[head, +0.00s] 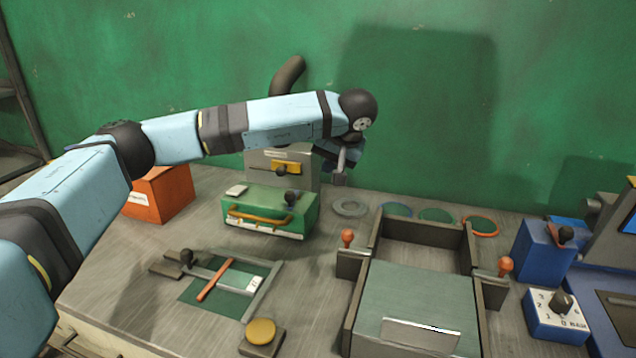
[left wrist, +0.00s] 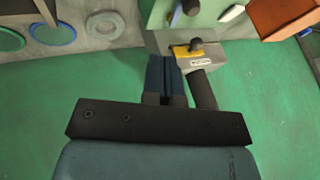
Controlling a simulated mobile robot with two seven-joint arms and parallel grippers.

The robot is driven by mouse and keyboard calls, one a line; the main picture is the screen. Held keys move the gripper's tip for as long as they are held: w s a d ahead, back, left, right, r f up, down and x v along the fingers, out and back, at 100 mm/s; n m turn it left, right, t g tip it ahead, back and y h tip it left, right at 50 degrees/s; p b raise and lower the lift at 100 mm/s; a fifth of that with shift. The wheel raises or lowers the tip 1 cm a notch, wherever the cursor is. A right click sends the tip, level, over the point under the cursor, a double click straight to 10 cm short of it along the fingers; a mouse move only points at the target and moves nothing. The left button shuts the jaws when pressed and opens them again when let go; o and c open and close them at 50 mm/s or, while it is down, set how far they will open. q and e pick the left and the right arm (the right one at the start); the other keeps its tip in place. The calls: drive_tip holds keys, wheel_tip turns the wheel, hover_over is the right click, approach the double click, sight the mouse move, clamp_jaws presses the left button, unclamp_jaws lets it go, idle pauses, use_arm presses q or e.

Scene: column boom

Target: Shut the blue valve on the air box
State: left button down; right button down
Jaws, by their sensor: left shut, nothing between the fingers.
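The air box appears to be the grey box (head: 258,160) at the back, below a dark bent pipe (head: 288,76). Its front carries a yellow piece (head: 290,167) with a dark knob. No blue valve can be made out in either view; my arm covers part of the box top. In the left wrist view the grey box (left wrist: 222,63), yellow piece (left wrist: 181,51) and pipe (left wrist: 203,90) lie beyond the fingers. My left gripper (head: 340,178) is shut and empty, to the right of the box; its fingers also show in the left wrist view (left wrist: 163,72). My right gripper is not in view.
A green box (head: 252,205) with a yellow handle stands before the grey box, an orange box (head: 160,196) at left. Several coloured rings (head: 480,226) lie along the green wall. A tray frame (head: 420,238) with orange knobs and blue units (head: 540,252) are at right.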

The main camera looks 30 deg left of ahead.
sight(293, 195)
use_arm(q)
drive_tip(key=a+f, duration=0.8)
drive_tip(key=f, duration=0.1)
drive_tip(key=shift+w+a+f+b, duration=0.15)
drive_tip(key=shift+w+f+b, duration=0.25)
drive_tip(key=shift+w+b, duration=0.05)
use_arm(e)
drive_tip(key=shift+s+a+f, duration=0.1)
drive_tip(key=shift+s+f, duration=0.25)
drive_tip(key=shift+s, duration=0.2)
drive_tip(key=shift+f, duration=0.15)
